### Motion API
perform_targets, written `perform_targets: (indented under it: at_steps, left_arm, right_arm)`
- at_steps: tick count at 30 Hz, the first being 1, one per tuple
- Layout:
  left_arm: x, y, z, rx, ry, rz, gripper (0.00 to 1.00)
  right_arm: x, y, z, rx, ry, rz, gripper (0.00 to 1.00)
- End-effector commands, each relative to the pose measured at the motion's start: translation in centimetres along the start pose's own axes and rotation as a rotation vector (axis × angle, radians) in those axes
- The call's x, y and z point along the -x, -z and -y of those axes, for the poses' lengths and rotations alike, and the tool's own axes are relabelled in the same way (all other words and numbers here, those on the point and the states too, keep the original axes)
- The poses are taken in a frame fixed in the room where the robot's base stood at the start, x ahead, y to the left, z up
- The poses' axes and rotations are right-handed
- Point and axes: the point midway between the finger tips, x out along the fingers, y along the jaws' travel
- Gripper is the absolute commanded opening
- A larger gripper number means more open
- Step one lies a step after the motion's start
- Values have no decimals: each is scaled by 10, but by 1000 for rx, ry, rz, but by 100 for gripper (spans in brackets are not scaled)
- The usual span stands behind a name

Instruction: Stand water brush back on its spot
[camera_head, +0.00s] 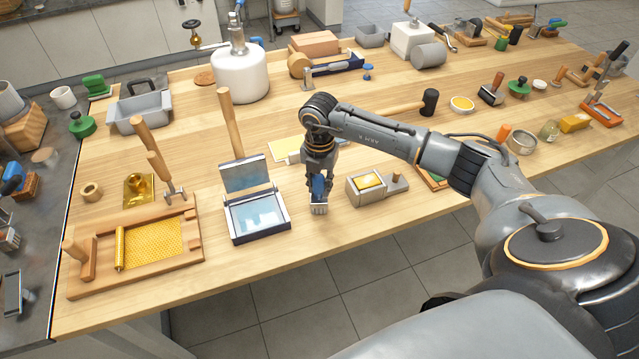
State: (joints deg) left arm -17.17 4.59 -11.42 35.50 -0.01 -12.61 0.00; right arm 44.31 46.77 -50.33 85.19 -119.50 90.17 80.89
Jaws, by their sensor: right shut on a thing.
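The water brush (319,208) has a blue handle and a pale, squarish head. It hangs head down in my right gripper (319,180), which is shut on the blue handle. The brush is over the front part of the wooden table, between the water tray (231,224) and a small grey box with a yellow block (351,194). I cannot tell whether its head touches the tabletop. The gripper hides much of the handle. My left gripper is out of view.
The water tray's raised lid (246,177) and an upright wooden handle (230,120) stand left of the gripper. A wooden frame with a yellow comb sheet (155,240) is at front left. A black-headed mallet (429,102) lies behind my forearm.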

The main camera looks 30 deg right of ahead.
Motion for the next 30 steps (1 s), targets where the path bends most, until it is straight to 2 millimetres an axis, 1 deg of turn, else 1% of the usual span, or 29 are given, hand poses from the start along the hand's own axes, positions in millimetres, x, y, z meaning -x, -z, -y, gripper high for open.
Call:
perform_targets:
  at_steps: [21, 25, 26, 27, 29, 30]
  left_arm:
    - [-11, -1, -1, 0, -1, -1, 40]
    - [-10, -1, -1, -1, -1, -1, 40]
    - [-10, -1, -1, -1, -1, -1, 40]
    - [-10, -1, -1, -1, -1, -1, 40]
    - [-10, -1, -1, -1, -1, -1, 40]
    - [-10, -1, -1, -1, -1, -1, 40]
  right_arm:
    - [-15, 0, 0, 1, 0, 0, 0]
    - [-15, 0, 0, 1, 0, 0, 0]
    - [-15, 0, 0, 1, 0, 0, 28]
    - [-15, 0, 0, 1, 0, 0, 36]
    - [-15, 0, 0, 1, 0, 0, 48]
    - [-15, 0, 0, 0, 0, 0, 51]
